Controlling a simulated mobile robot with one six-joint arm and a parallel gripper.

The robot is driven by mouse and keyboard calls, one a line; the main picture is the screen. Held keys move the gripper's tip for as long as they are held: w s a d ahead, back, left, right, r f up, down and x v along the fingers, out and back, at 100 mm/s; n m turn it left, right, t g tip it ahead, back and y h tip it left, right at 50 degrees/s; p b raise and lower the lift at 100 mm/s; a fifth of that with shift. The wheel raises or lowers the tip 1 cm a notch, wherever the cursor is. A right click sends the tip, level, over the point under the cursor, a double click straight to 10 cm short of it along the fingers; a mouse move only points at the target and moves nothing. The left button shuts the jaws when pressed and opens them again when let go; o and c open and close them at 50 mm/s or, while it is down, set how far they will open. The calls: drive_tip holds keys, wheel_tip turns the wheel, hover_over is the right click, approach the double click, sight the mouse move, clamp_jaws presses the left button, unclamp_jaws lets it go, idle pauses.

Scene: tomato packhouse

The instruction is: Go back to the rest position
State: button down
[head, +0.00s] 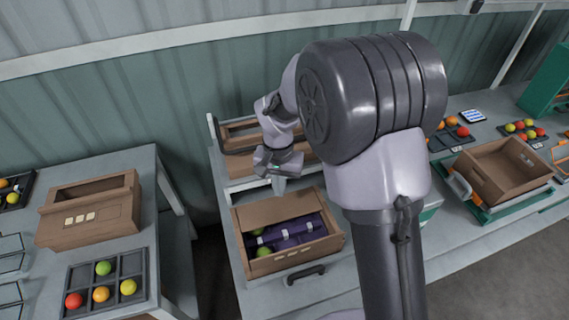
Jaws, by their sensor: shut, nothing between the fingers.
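My gripper (278,184) points down in the head view, above the back edge of an open cardboard box. Its fingers are small here and close together, and it looks shut and empty. The box (292,265) stands on the grey bench and holds green tomatoes (264,252) and a dark purple insert with pale labels (287,232). The gripper is apart from the box contents. My arm covers the middle right of the view and hides part of the bench behind it.
Shelf boxes (240,138) stand behind the gripper. An open empty crate (513,190) sits right on a scale-like stand. A narrow gap separates the tables.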

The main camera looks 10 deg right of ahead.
drive_tip(key=s+d+r+t+b, duration=0.25)
drive_tip(key=s+r, duration=0.25)
drive_tip(key=r, duration=0.4)
drive_tip(key=s+d+r+t+y+b, duration=0.1)
drive_tip(key=s+r+b, duration=0.1)
drive_tip(key=s, duration=0.6)
drive_tip(key=s+d+r+t+y+b, duration=0.1)
drive_tip(key=s+d+r+t+b, duration=0.1)
drive_tip(key=s, duration=0.7)
drive_tip(key=shift+s+d+m, duration=0.15)
drive_tip(key=shift+m, duration=0.15)
